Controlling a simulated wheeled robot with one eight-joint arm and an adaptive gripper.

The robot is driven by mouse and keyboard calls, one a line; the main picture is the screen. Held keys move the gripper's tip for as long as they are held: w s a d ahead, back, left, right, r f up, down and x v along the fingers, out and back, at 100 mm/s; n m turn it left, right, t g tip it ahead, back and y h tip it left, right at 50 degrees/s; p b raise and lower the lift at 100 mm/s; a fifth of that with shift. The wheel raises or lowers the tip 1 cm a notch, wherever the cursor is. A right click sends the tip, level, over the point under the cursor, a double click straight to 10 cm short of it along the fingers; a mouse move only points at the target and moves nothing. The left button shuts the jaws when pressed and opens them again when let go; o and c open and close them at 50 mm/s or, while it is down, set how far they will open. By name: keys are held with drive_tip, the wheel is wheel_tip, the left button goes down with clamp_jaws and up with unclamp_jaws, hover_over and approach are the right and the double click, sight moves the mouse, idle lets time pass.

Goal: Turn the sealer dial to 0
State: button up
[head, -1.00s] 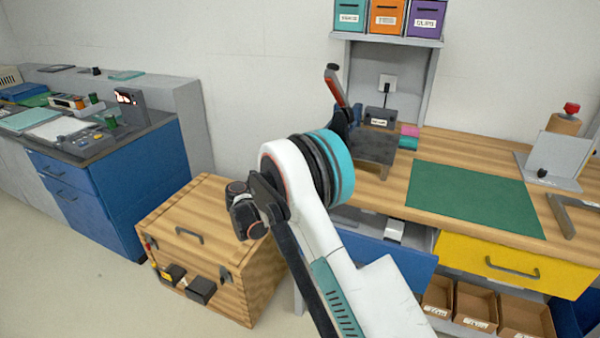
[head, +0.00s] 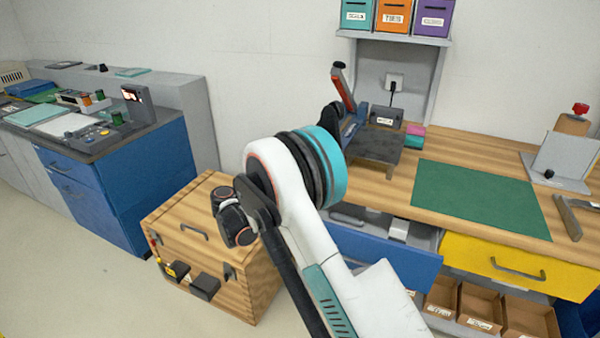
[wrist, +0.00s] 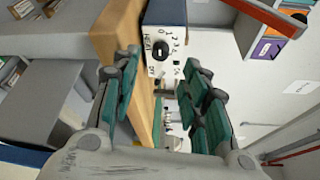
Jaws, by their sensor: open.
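The sealer dial (wrist: 160,50) is a black round knob on a pale panel with printed numbers and letters, in the upper middle of the wrist view. The panel is the face of the sealer's dark blue box (wrist: 166,12). My arm hides my gripper there, and the dial cannot be made out.
A labelled grey box (head: 385,117) sits behind the sealer below a wall socket. A green mat (head: 480,198) lies clear on the bench to the right. The blue drawer (head: 385,255) is pulled open below. A wooden chest (head: 215,250) stands on the floor at left.

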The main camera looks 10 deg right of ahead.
drive_tip(key=shift+v, duration=1.05)
wheel_tip(320, 180, up, 30)
drive_tip(key=a+n+t+y, duration=0.1)
drive_tip(key=n+t+y, duration=0.7)
drive_tip(key=n+t, duration=0.4)
drive_tip(key=s+a+r+n+y, duration=0.2)
drive_tip(key=s+r+n+y, duration=0.25)
drive_tip(key=n, duration=0.25)
drive_tip(key=s+d+f+n+g, duration=0.3)
drive_tip(key=s+f, duration=0.5)
drive_tip(key=s, duration=0.5)
drive_tip(key=s+d+f+n+g+y, duration=0.1)
drive_tip(key=s+d+f+n+g, duration=0.3)
drive_tip(key=s+f, duration=0.4)
drive_tip(key=s+d+f+n+g+y, duration=0.1)
drive_tip(key=s+d+f+n+g, duration=0.3)
drive_tip(key=s, duration=1.3)
wheel_tip(320, 180, down, 5)
drive_tip(key=n+g, duration=0.2)
drive_tip(key=g, duration=0.1)
drive_tip(key=shift+s+r, duration=0.15)
drive_tip(key=shift+s, duration=0.2)
